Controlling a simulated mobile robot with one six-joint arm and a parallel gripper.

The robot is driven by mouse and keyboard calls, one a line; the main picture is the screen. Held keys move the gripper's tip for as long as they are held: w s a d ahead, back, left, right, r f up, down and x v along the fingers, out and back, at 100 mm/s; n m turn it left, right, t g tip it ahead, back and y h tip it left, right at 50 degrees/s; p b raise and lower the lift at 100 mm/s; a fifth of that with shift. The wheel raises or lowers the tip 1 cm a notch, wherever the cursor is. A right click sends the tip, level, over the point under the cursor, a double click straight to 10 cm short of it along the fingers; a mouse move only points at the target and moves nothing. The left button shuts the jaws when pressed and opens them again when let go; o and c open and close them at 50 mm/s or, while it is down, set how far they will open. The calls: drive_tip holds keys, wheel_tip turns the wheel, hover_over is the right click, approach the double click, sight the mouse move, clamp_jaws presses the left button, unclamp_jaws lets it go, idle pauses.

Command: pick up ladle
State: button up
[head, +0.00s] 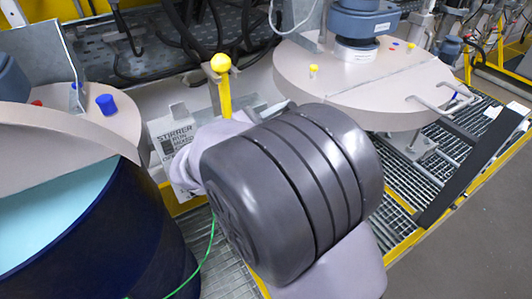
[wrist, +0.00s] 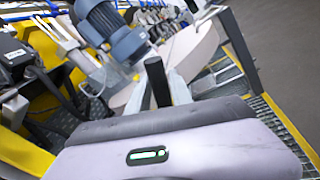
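I cannot make out a ladle in either view. My large grey arm joint fills the middle of the head view and hides what lies behind it, my gripper included. In the wrist view the grey body of my gripper with a small green light fills the bottom.
An open dark blue drum (head: 110,245) with pale blue contents stands at left under a tilted lid (head: 65,140). A round beige lid (head: 345,85) with a blue-grey motor (head: 362,22) is at the back right. A black bar (head: 472,165) stands over the grating. Grey floor (head: 470,245) is clear at right.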

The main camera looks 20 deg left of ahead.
clamp_jaws()
drive_tip(key=shift+r, duration=0.1)
wheel_tip(320, 180, up, 20)
drive_tip(key=p, duration=1.3)
drive_tip(key=shift+p, duration=0.3)
